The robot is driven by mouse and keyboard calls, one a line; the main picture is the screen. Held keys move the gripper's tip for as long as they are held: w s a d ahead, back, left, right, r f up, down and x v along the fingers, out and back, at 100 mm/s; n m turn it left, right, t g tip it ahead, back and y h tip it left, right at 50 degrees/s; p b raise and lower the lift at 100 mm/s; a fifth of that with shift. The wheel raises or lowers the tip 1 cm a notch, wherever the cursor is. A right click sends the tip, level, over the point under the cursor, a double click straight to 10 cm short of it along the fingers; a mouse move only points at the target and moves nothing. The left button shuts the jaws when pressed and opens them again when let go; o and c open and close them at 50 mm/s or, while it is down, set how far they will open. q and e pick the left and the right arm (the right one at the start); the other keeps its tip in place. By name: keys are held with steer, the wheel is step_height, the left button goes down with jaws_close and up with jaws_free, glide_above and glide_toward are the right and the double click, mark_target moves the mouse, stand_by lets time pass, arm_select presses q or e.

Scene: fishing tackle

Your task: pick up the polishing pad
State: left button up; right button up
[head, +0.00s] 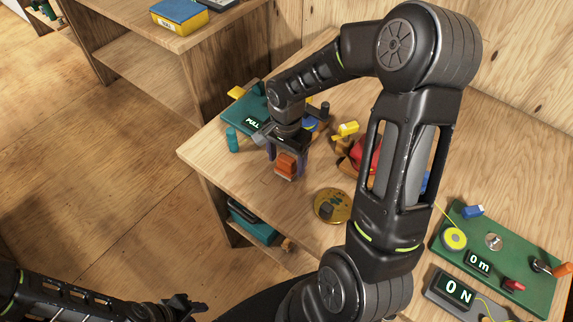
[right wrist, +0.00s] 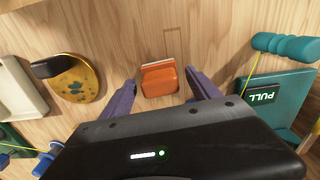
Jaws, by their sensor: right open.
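The polishing pad appears to be the small orange block (head: 286,168) on the wooden table; the right wrist view also shows it (right wrist: 159,80), with a paler edge along its top side. My right gripper (head: 285,158) points down at it, open, with one purple finger on each side. In the right wrist view there is a gap between the pad and each finger, so it is not held. My left gripper (head: 178,310) is low at the left, away from the table; its fingers are too dark and cut off to read.
A teal device marked PULL (head: 253,118) and a teal cylinder (head: 232,139) stand left of the pad. A round gold disc with a dark handle (head: 333,206) lies to its right. A green board (head: 525,262) and an "0 N" display (head: 457,291) are further right. The table's left edge is close.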

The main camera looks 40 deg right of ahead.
mark_target(286, 158)
steer(key=shift+c, duration=0.3)
steer(key=c, duration=1.4)
step_height(286, 158, up, 10)
steer(key=shift+b, duration=0.65)
